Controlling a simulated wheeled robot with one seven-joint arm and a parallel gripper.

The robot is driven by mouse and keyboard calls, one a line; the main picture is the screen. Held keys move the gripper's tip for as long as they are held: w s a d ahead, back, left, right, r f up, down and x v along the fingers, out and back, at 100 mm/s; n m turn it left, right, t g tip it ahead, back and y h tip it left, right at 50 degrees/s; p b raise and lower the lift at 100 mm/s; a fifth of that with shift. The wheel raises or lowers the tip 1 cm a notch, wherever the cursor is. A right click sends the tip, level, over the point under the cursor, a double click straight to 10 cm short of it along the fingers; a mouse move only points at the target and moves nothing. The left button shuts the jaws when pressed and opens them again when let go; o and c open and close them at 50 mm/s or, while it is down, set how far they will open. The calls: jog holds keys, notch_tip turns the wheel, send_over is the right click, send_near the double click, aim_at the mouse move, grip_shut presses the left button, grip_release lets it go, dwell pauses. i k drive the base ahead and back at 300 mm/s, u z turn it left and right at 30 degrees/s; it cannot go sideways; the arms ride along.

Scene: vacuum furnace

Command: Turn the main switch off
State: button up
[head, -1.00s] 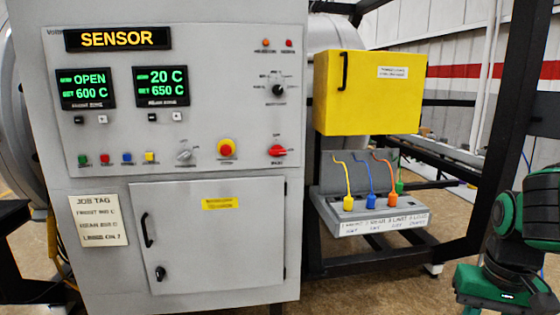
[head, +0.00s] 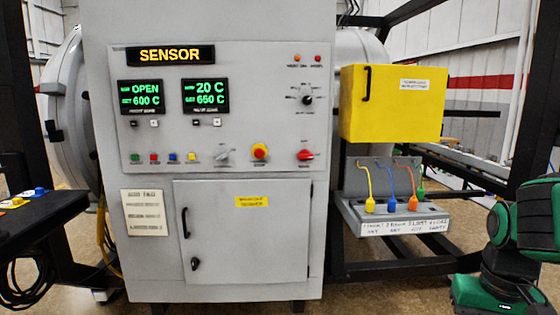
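The main switch appears to be the red rotary knob (head: 305,155) at the lower right of the grey control panel (head: 270,100). Its handle looks roughly sideways, and the small labels around it are too blurred to read surely. Nothing touches it. Parts of my green and black arm (head: 525,240) show at the right edge, well apart from the cabinet. My gripper is not in view.
A yellow box (head: 392,104) and a tray with coloured plugs (head: 400,227) jut out to the right. A dark table (head: 45,212) stands at left.

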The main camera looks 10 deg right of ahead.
aim_at(303, 155)
jog(key=u, duration=0.2)
jog(key=i, duration=1.05)
jog(key=z, duration=0.45)
